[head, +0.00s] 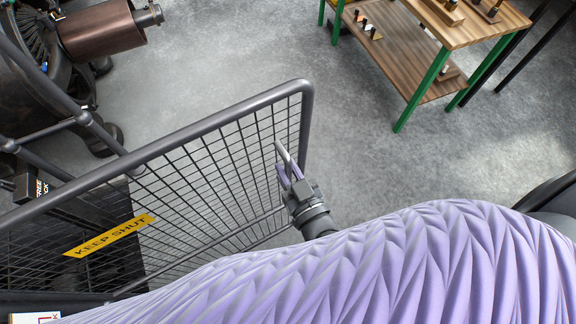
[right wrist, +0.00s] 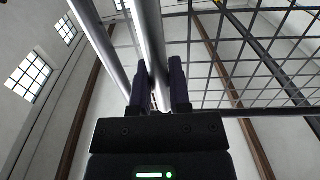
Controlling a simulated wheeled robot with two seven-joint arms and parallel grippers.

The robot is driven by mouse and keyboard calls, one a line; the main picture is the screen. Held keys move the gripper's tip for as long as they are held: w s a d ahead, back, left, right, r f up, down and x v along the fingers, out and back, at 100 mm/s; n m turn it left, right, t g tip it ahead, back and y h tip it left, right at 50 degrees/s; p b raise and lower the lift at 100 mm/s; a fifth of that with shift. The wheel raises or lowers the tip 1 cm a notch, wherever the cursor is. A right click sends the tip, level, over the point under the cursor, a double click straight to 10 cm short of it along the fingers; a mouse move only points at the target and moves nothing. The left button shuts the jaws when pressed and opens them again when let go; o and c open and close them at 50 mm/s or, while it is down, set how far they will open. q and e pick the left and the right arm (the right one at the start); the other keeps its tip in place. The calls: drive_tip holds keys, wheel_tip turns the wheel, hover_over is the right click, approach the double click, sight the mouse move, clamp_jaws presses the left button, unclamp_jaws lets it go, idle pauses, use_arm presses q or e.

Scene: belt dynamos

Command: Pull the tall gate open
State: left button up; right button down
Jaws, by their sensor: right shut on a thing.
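A light grey bar handle (head: 284,155) stands out near that edge. My right gripper (head: 287,176) is shut on the handle. In the right wrist view the handle (right wrist: 151,40) passes between the two dark fingers (right wrist: 162,88), with mesh to the right. My left gripper is not in view.
A dark machine with a brown cylinder (head: 102,30) and rails stands at upper left, behind the gate. A wooden workbench with green legs (head: 422,85) stands at upper right. Grey floor (head: 355,150) lies clear between the gate and the bench.

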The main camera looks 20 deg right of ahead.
drive_tip(key=c, duration=0.6)
unclamp_jaws()
